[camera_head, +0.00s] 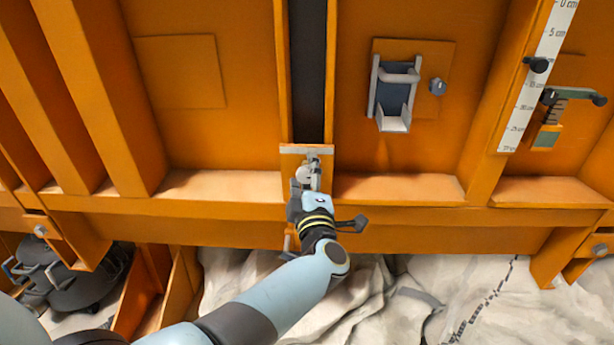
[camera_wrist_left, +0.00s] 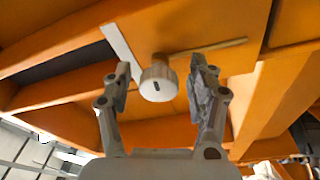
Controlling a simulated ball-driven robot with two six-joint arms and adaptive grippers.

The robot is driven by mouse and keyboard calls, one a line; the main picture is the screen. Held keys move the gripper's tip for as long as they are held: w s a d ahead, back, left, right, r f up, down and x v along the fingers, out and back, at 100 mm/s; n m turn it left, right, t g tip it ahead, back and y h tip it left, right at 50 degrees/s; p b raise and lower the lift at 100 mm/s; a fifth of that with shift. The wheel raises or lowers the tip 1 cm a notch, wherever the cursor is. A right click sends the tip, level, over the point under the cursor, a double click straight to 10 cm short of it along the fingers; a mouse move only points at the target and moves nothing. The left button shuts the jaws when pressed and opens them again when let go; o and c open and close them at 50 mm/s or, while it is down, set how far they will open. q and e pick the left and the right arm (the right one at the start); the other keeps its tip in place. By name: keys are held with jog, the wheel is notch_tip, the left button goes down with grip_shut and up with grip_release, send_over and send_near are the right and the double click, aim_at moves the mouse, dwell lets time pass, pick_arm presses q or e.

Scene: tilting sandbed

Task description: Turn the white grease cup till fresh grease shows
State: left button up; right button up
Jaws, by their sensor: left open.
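The white grease cup (camera_wrist_left: 157,82) is a short round cup with a dark mark on its face. In the left wrist view it sits between the two fingers of my left gripper (camera_wrist_left: 160,92), apart from both. In the head view the cup (camera_head: 303,174) shows on an orange block at the foot of a dark vertical slot. My left gripper (camera_head: 312,175) reaches up to it there and partly hides it. The left gripper is open. No fresh grease can be made out. My right gripper is not in view.
Orange ribs and ledges surround the cup. To the right are a grey bracket (camera_head: 395,92), a white centimetre scale (camera_head: 538,80) and a clamp with a dark knob (camera_head: 599,100). Crumpled pale cloth (camera_head: 400,295) lies below, and dark round plates (camera_head: 75,280) lie at lower left.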

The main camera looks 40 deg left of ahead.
pick_arm(q)
jog(key=shift+s+d, duration=0.1)
jog(key=shift+s, duration=0.05)
jog(key=v, duration=0.7)
jog(key=shift+d+f, duration=0.1)
